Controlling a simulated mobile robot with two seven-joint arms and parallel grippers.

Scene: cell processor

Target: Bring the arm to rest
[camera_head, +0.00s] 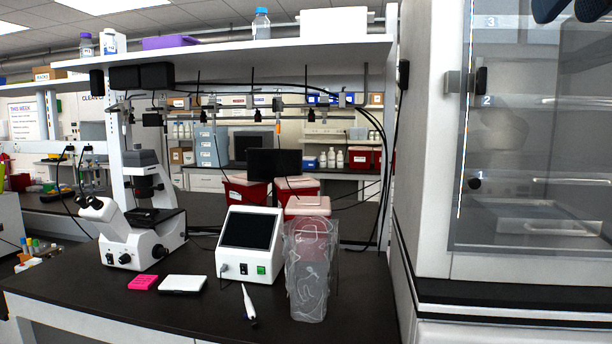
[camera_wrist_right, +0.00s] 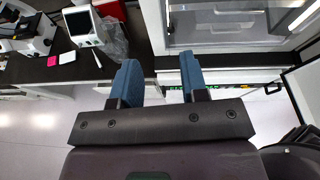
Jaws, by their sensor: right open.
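My right gripper (camera_head: 570,12) shows at the top right corner of the head view, where only its dark blue fingertips are visible, spread apart in front of the glass-fronted cabinet. In the right wrist view the same gripper (camera_wrist_right: 160,78) has its two blue fingers apart with nothing between them. The floor and the front of the bench and cabinet lie beyond the fingers. The rest of the right arm is outside the head view. My left gripper is in neither view.
The dark bench (camera_head: 120,300) holds a microscope (camera_head: 140,225), a white device with a screen (camera_head: 248,243), a clear plastic bag (camera_head: 309,270), a pipette (camera_head: 248,302), and pink (camera_head: 143,282) and white (camera_head: 182,284) items. The glass-fronted cabinet (camera_head: 430,200) stands to the right.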

